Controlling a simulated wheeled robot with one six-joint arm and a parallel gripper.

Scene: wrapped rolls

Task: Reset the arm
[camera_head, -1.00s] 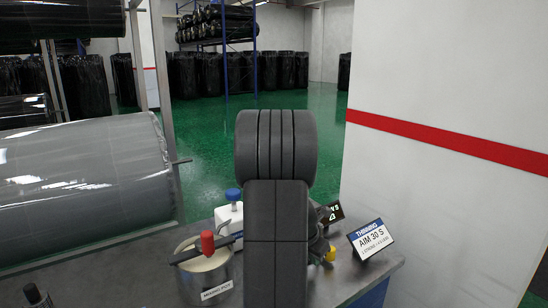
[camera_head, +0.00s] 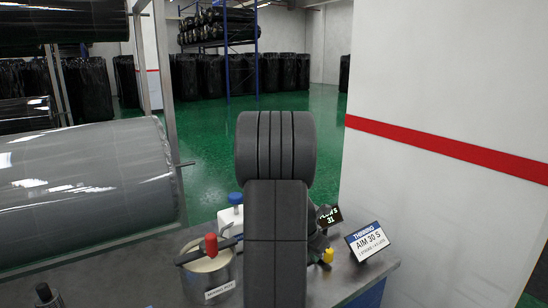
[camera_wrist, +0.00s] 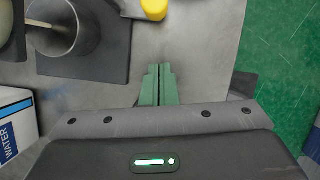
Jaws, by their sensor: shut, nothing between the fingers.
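My gripper (camera_wrist: 159,85) shows in the wrist view with its two green fingers together and nothing between them. It is above the grey bench top (camera_wrist: 195,30), near the bench's right edge. In the head view my dark arm stands upright in front of the bench and hides the gripper.
A metal pot (camera_head: 210,278) with a red-knobbed tool across it stands left of my arm, by a white bottle with a blue cap (camera_head: 235,198). A sign reading AIM 30 S (camera_head: 367,241) stands right. A water box (camera_wrist: 15,125) and a yellow object (camera_wrist: 154,9) show in the wrist view.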

